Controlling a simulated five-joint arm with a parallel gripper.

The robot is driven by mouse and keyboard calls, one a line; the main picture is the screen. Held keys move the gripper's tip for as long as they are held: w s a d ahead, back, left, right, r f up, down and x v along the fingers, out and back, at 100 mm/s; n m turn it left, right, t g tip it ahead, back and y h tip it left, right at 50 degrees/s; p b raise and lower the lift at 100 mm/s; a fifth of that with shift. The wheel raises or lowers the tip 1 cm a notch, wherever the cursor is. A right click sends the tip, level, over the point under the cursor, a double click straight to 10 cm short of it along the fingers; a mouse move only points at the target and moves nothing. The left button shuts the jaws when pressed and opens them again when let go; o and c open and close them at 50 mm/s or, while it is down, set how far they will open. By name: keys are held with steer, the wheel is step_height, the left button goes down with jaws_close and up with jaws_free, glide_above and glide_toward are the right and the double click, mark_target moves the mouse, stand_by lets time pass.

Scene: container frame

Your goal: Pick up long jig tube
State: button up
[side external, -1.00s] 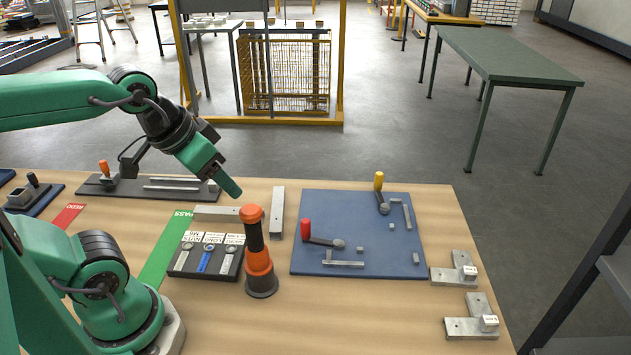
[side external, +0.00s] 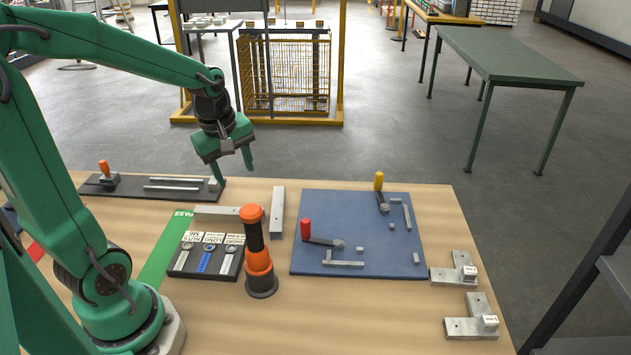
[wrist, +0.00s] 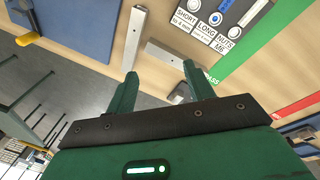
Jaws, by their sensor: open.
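Two pale grey square tubes lie on the wooden table. One tube (side external: 230,214) lies crosswise behind the label tray, and it shows ahead of my fingers in the wrist view (wrist: 172,57). The other tube (side external: 277,213) lies lengthwise to its right, and it also shows in the wrist view (wrist: 121,38). I cannot tell which is the long jig tube. My gripper (side external: 233,168) is open and empty above the table's back edge, behind the crosswise tube and apart from it. In the wrist view my open fingers (wrist: 158,75) point toward the tubes.
An orange and black upright cylinder (side external: 258,265) stands beside the label tray (side external: 178,266). A blue fixture board (side external: 300,262) with red and yellow handled clamps is to the right. A dark fixture (side external: 130,190) lies at the back left. Metal brackets (side external: 455,278) sit at the right.

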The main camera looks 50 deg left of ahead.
mark_target(228, 210)
steer(key=a+f+n, duration=0.2)
steer(key=n, duration=0.1)
steer(key=a+f+n+g, duration=0.1)
steer(key=a+f+n, duration=0.2)
steer(key=w+a+f+n, duration=0.1)
steer(key=a+f+n, duration=0.1)
steer(key=n, duration=0.1)
steer(key=shift+a+f+g+h, duration=0.3)
steer(key=shift+f, duration=0.1)
steer(key=shift+a+f+n, duration=0.4)
steer(key=shift+n, duration=0.1)
steer(key=shift+s+f, duration=0.1)
steer(key=shift+f, duration=3.8)
steer(key=c, duration=1.1)
